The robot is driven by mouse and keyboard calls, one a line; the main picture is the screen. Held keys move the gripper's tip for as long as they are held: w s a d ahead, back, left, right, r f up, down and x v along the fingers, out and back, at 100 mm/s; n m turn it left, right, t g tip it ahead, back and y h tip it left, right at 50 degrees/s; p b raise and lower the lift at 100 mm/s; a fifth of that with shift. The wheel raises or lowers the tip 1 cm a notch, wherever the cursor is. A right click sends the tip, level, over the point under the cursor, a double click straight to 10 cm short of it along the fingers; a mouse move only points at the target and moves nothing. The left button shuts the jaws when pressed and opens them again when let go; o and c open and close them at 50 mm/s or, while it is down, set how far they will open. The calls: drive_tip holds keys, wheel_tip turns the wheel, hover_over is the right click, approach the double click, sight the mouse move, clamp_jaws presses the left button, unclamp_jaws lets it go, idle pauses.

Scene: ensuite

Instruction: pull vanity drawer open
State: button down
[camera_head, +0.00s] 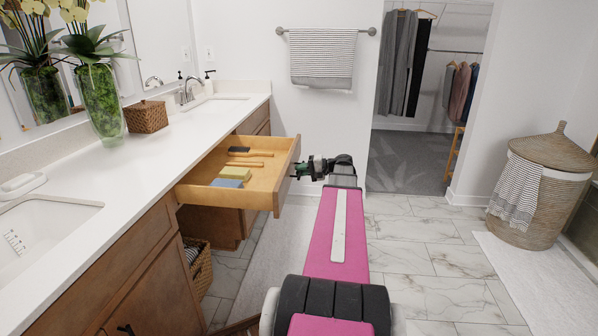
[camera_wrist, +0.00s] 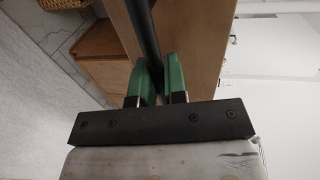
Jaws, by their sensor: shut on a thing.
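The vanity drawer (camera_head: 265,194) stands pulled out from the wooden vanity in the head view. A dark brush, a wooden-handled item and yellow and blue blocks lie inside it. My gripper (camera_head: 301,169) is at the drawer's front face, on its right side. In the wrist view my gripper's green fingers (camera_wrist: 158,82) are closed around the dark bar handle (camera_wrist: 144,35), with the brown drawer front (camera_wrist: 190,45) behind it. The far end of the handle is out of view.
The white countertop (camera_head: 130,190) holds a plant vase (camera_head: 101,105) and a woven box (camera_head: 146,116). A basket (camera_head: 198,265) sits under the vanity. A wicker hamper (camera_head: 540,190) stands at the right. Marble-tiled floor (camera_head: 430,245) is open between the hamper and my arm.

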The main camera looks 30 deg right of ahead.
drive_tip(key=c, duration=1.2)
unclamp_jaws()
drive_tip(key=v, duration=1)
drive_tip(key=shift+s+d, duration=0.25)
drive_tip(key=shift+d, duration=0.05)
